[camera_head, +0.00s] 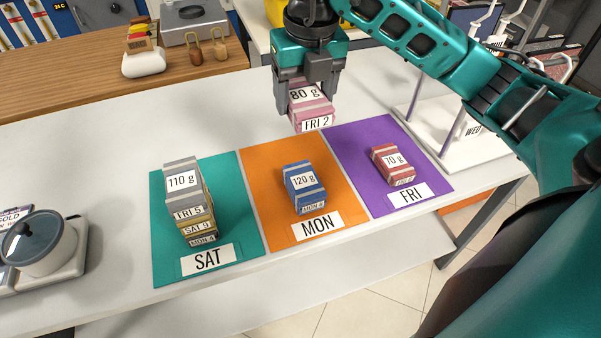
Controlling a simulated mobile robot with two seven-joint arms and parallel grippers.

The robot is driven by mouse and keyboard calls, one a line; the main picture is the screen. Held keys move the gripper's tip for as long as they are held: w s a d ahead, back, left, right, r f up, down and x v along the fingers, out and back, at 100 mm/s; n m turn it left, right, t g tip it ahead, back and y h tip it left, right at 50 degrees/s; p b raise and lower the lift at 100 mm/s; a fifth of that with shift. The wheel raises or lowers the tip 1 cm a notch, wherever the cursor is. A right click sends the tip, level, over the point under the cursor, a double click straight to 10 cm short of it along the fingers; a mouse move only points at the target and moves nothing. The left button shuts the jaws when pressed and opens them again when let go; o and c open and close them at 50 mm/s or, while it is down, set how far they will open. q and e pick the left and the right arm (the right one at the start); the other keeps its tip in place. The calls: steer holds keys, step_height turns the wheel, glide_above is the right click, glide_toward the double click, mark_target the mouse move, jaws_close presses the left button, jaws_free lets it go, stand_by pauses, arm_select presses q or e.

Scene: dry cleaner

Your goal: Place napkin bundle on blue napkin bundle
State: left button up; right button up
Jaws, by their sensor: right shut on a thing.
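My right gripper (307,80) is shut on a pink napkin bundle (312,108) marked 80 g and FRI 2. It holds the bundle above the table, behind the orange and purple mats. The blue napkin bundle (304,187), marked 120 g, lies on the orange MON mat (267,158). Nothing lies on top of it. A red bundle (391,164), marked 70 g, lies on the purple FRI mat (344,150). A stack of bundles (184,205), with a grey one marked 110 g on top, stands on the teal SAT mat (230,195). My left gripper is not in view.
A pot (38,243) stands on an appliance at the left. A white rack (462,130) stands at the right end of the white table (120,135). A wooden counter (95,75) with a scale and small items lies behind. The table behind the mats is clear.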

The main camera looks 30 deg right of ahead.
glide_above(303, 179)
steer(key=f, duration=0.8)
steer(key=f+b, duration=0.1)
steer(key=f, duration=0.3)
steer(key=shift+s+f, duration=0.25)
step_height(303, 179, down, 5)
steer(key=shift+f, duration=0.1)
steer(key=shift+f, duration=0.2)
steer(key=o, duration=1.1)
steer(key=shift+c, duration=0.2)
steer(key=shift+r, duration=0.1)
